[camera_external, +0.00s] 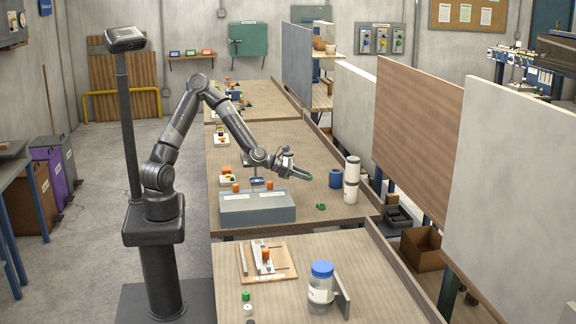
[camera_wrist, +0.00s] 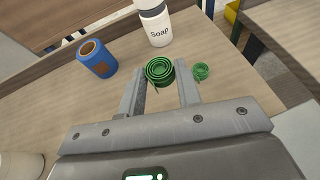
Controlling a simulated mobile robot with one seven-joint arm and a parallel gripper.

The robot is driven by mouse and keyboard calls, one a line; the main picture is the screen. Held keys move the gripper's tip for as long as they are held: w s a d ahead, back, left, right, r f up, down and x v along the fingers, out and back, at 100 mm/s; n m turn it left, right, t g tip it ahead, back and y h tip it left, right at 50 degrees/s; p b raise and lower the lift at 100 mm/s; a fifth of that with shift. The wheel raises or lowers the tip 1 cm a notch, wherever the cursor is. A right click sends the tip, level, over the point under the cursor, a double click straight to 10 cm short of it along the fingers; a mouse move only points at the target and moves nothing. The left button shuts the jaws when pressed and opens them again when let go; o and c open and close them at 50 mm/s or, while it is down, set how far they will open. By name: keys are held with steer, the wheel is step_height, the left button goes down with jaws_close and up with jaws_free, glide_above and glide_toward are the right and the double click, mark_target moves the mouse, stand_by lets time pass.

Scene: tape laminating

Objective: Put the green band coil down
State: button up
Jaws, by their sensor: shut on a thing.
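My gripper (camera_external: 292,166) is over the right part of the middle bench (camera_external: 290,140). In the wrist view its two fingers close on a green band coil (camera_wrist: 159,71), a flat spiral roll held at the fingertips. The held coil shows in the external view as a small green patch (camera_external: 302,176) under my gripper, above the bench. A second, smaller green coil (camera_wrist: 201,71) lies on the bench to the right in the wrist view. It also shows in the external view (camera_external: 320,207) near the bench's front right.
A blue roll (camera_external: 335,178) and white bottles, one labelled Soap (camera_wrist: 156,26), stand close by toward the bench's right edge. Bare wood lies around the small coil.

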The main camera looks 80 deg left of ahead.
steer(key=s+d+m+g+h, duration=0.4)
steer(key=d+m+g+h, duration=0.15)
steer(key=d, duration=1.25)
steer(key=s+d+m+g+h, duration=0.3)
steer(key=d+m+g+h, duration=0.3)
steer(key=d, duration=1.1)
steer(key=m+t+y, duration=0.1)
steer(key=t+y, duration=0.1)
glide_above(327, 235)
steer(key=shift+g+h, duration=0.25)
step_height(327, 235, down, 6)
steer(key=shift+s+d+f, duration=0.1)
steer(key=shift+d+f, duration=0.05)
steer(key=shift+f, duration=2)
steer(key=shift+f, duration=0.15)
steer(key=o, duration=0.9)
steer(key=shift+o, duration=0.2)
